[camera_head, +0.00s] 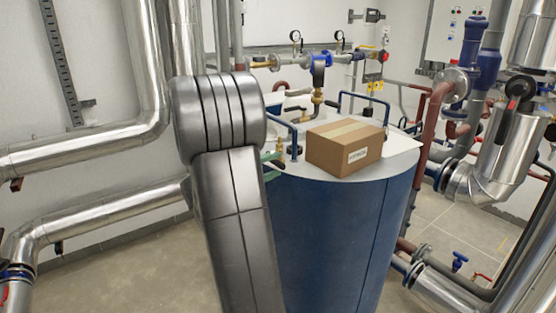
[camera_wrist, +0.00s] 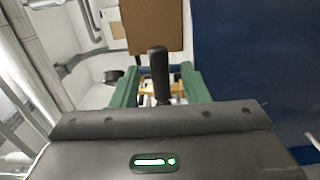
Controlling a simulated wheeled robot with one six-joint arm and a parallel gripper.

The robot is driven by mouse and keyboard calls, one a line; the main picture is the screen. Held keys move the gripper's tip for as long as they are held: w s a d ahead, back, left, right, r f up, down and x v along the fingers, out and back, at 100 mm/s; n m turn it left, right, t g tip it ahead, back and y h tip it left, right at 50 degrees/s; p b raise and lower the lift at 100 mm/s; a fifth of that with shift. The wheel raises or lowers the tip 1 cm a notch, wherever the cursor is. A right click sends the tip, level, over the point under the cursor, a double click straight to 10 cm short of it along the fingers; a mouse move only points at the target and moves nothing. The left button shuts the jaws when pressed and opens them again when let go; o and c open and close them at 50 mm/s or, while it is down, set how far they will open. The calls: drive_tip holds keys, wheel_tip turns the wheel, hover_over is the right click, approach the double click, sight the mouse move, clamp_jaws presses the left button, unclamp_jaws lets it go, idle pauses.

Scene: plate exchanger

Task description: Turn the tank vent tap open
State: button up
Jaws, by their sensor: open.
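The tank vent tap shows in the wrist view as a black lever (camera_wrist: 158,68) above a brass body (camera_wrist: 176,88). My gripper (camera_wrist: 160,74) is open, with one green finger on each side of the lever. I cannot tell whether either finger touches it. In the head view my gripper (camera_head: 274,161) is at the left edge of the tank top, partly hidden behind my arm. The tap is small there and hard to make out beside the gripper. The blue tank (camera_head: 335,235) has a pale top.
A cardboard box (camera_head: 343,147) stands on the tank top close to the gripper; it also shows in the wrist view (camera_wrist: 152,25). Blue rails (camera_head: 366,98) and a brass and blue valve assembly (camera_head: 318,75) rise nearby. Silver pipes (camera_head: 85,145) run along the left.

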drive_tip(key=shift+x, duration=1.2)
drive_tip(key=shift+c, duration=0.4)
clamp_jaws()
